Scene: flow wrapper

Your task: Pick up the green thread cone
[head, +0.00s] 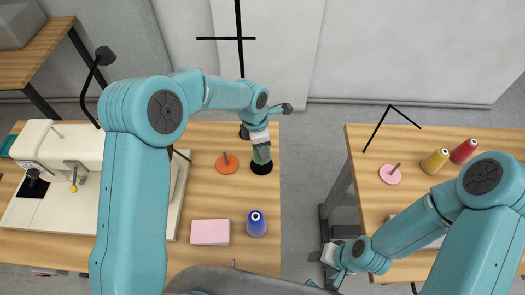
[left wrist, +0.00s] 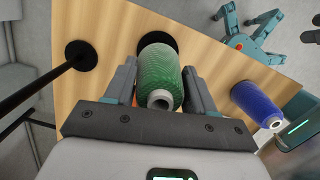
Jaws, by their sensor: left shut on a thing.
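The green thread cone (left wrist: 160,78) stands between the two fingers of my left gripper (left wrist: 162,88) in the left wrist view. The fingers are shut on its sides. In the head view the cone (head: 263,155) shows only in part below my left gripper (head: 261,142), right over a black round base (head: 262,168) on the left table. I cannot tell whether it still touches the base. My right gripper (head: 332,258) is low in the gap between the tables, away from the cone; its fingers are too small to read.
A blue thread cone (head: 256,223), a pink block (head: 210,232) and an orange disc with a peg (head: 227,163) are on the left table. A sewing machine (head: 60,150) fills its left side. The right table holds yellow (head: 435,161) and red (head: 463,151) cones.

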